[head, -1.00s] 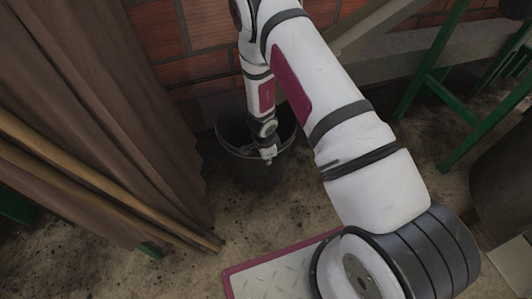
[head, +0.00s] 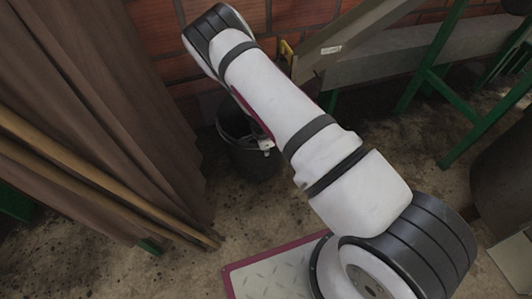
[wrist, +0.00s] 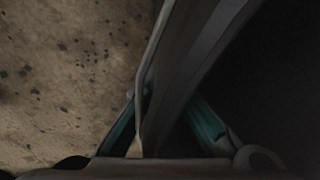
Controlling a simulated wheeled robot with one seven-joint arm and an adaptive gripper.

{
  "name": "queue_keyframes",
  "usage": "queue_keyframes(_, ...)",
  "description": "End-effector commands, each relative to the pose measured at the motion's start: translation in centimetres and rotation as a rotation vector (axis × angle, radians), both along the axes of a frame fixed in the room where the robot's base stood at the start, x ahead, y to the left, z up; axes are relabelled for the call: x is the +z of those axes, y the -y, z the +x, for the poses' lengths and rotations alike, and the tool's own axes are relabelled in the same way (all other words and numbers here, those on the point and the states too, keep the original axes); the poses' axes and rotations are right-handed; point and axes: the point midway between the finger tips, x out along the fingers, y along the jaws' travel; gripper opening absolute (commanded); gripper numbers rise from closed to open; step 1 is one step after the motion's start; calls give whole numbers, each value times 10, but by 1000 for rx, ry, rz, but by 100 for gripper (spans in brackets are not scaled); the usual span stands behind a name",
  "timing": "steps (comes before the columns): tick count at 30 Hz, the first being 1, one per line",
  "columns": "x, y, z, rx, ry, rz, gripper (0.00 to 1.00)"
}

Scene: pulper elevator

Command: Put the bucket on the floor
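The dark grey bucket (head: 250,165) is upright, low down between the brown curtain and the metal frame at the back. My arm hides part of its right rim. My gripper (head: 266,146) is at the right side of the bucket's rim, mostly hidden behind my arm in the head view. In the wrist view, the two teal-padded fingers (wrist: 166,95) lie on either side of the bucket wall (wrist: 190,60) and close in on it. Speckled floor (wrist: 70,70) shows left of the rim, the dark inside right. I cannot tell whether the bucket's bottom touches the floor.
A brown curtain (head: 90,110) and wooden poles (head: 100,185) stand at the left. A brick wall (head: 150,45) is behind. Green metal legs (head: 435,85) and a grey chute (head: 370,60) are at the right. The floor (head: 225,200) in front of the bucket is clear.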

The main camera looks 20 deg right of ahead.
Motion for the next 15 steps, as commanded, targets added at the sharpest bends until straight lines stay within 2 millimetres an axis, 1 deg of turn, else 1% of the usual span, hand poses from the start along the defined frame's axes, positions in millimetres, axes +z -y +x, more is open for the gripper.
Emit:
queue_keyframes(1,-5,0,1,0,2,-1,0)
queue_keyframes(8,-4,0,1,0,3,-1,0)
queue_keyframes(12,-7,0,1,-1,2,0,0)
queue_keyframes(14,-7,0,0,0,0,0,13)
queue_keyframes(15,-7,0,0,0,0,0,22)
